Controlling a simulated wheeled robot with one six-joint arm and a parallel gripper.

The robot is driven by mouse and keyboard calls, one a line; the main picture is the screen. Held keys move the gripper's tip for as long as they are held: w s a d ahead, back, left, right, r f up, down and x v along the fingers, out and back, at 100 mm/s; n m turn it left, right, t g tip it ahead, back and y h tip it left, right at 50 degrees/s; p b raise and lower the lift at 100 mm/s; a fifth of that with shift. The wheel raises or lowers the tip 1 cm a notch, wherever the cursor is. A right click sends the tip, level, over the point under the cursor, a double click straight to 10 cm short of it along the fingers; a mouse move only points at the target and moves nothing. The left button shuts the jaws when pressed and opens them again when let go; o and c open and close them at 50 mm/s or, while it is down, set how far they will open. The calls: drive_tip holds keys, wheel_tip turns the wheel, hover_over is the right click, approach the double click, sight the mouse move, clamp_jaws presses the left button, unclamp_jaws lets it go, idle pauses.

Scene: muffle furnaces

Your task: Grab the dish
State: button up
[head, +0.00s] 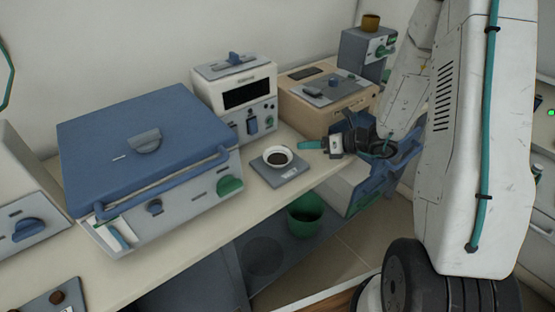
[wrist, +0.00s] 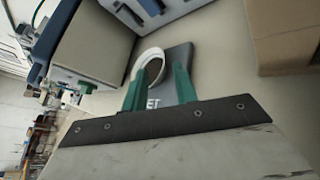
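The dish (head: 277,149) is a small round white bowl with a dark inside. It sits upright on a flat grey square pad (head: 290,177) with white lettering, on the counter. My gripper (head: 304,145) has green fingers and is just right of the dish in the head view, pointing towards it. In the wrist view, my gripper (wrist: 159,80) has its two fingers apart with nothing held between them. The dish (wrist: 143,57) shows beyond and between the fingertips there, partly hidden by them. The pad (wrist: 180,52) lies behind the right finger.
A large blue-lidded furnace (head: 130,135) stands left of the pad. A white unit with a dark window (head: 240,96) and a beige box (head: 310,107) stand behind. A green bin (head: 305,217) is below the counter's front edge. Counter around the pad is narrow but clear.

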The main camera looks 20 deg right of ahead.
sight(278, 159)
drive_tip(key=x, duration=0.7)
drive_tip(key=shift+f, duration=0.3)
clamp_jaws()
